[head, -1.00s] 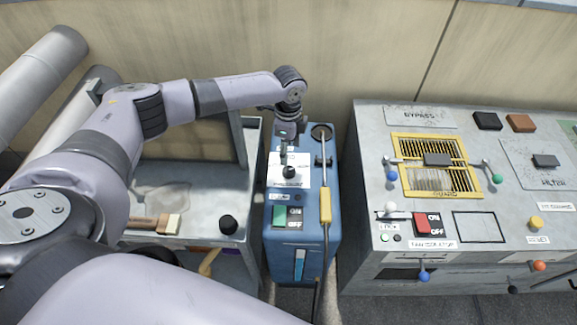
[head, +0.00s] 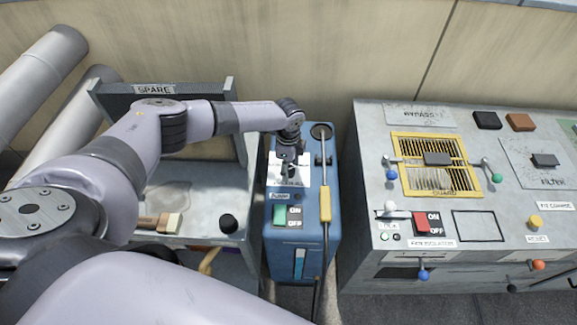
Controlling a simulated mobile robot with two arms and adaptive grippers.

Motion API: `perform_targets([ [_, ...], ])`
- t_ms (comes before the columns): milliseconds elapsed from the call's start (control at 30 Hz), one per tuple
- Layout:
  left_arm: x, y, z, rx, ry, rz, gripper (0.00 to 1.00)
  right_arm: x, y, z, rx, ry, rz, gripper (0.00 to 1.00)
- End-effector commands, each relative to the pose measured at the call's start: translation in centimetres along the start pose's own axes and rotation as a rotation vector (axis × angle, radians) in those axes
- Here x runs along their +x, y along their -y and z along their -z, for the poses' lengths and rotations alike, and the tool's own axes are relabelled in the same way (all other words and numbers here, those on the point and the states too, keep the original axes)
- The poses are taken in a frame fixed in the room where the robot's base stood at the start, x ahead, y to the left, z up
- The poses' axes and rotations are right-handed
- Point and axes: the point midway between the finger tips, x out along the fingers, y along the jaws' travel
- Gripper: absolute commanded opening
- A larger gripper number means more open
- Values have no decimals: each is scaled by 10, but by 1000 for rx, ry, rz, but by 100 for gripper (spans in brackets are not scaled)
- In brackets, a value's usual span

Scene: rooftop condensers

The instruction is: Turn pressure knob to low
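The pressure knob (head: 290,170) is a small black knob on a white label plate (head: 274,172) on top of the blue pump unit (head: 331,255). My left gripper (head: 289,166) is over the knob from above and hides most of it. The fingers are dark and small here, so I cannot tell whether they are closed on the knob or just around it. The label's markings are mostly covered, so the knob's setting cannot be read. My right gripper is not in view.
A grey control console (head: 360,215) stands to the right. A metal bench (head: 200,185) with a brush (head: 160,223) and a black knob (head: 228,224) is at the left.

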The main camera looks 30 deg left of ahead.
Motion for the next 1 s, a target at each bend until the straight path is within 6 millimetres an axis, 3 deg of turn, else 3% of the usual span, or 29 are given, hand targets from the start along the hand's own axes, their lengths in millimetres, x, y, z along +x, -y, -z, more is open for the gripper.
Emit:
perform_targets([
  [600, 0, 0, 0, 0, 0, 0, 6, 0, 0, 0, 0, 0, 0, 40],
  [1000, -2, 0, 1, -84, -1, -1, 6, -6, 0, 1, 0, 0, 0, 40],
])
